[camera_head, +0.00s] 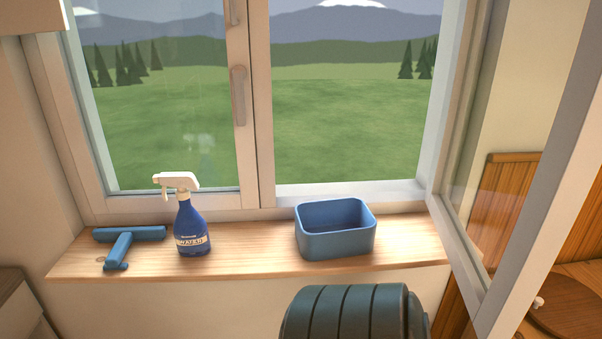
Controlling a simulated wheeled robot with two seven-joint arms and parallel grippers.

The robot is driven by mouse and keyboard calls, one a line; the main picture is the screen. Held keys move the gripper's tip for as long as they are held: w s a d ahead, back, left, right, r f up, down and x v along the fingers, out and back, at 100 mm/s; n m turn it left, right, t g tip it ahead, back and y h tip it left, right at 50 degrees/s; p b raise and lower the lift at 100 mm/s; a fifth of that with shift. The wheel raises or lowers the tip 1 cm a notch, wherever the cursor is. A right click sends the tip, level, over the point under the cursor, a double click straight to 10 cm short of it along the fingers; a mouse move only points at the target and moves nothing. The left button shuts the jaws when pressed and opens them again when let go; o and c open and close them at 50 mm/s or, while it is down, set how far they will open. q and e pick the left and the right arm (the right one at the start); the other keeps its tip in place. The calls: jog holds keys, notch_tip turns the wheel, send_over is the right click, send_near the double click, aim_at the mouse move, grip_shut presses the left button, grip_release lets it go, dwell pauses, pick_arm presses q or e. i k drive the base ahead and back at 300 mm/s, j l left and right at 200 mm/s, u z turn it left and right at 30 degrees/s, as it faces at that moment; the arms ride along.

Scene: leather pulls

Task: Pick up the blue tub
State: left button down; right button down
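The blue tub (335,243) is an open, rounded rectangular container. It stands upright on the right half of the wooden windowsill (258,262). Its inside looks empty as far as I can see. Neither of my grippers shows in the head view.
A blue spray bottle (190,233) with a white head stands left of the tub. A blue T-shaped squeegee (124,242) lies farther left. An open window sash (483,180) juts inward at right. A dark ribbed rounded shape (345,313), which I cannot identify, is below the tub.

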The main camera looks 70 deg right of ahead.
aim_at(332, 228)
jog(key=z, duration=2.55)
